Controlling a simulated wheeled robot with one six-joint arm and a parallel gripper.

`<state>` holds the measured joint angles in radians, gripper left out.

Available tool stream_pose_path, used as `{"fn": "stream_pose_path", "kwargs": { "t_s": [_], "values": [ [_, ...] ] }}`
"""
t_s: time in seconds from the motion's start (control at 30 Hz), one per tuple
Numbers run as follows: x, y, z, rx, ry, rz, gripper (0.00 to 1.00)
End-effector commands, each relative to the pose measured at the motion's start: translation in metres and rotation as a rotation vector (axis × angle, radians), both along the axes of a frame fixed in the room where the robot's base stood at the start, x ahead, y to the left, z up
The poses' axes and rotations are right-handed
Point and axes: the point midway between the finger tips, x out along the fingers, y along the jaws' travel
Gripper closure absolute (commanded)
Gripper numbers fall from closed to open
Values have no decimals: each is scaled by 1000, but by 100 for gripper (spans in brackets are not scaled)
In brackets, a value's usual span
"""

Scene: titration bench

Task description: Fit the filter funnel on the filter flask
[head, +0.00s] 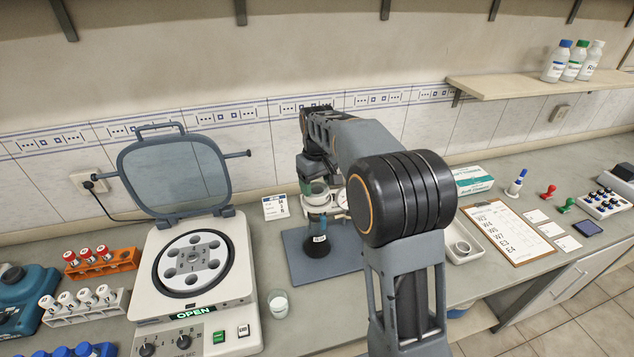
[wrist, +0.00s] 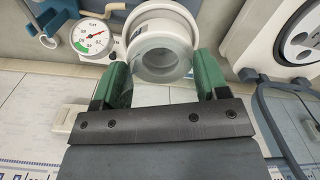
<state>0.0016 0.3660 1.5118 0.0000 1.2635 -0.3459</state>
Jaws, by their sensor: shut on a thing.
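The white round filter funnel (wrist: 162,22) is between the green fingers of my gripper (wrist: 160,78) in the wrist view, its open top facing the camera. My gripper (head: 315,188) is shut on it. In the head view the funnel (head: 318,208) is upright, directly above the dark filter flask (head: 317,246), which has a white label and stands on a blue-grey mat (head: 345,263). I cannot tell whether the funnel's stem is inside the flask's neck; that join is too small to see. The flask is hidden below the funnel in the wrist view.
A round gauge (wrist: 92,36) stands close beside the funnel, partly hidden by my arm in the head view. The open centrifuge (head: 193,268) and a small beaker (head: 278,303) are left of the mat. A white tray (head: 464,243) and clipboard (head: 507,230) lie to the right.

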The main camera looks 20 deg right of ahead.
Motion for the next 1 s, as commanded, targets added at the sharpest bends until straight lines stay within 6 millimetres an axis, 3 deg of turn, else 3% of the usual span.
{"fn": "stream_pose_path", "kwargs": {
  "t_s": [1.0],
  "values": [
    [0, 0, -5, 0, 0, 0, 57]
  ]
}}
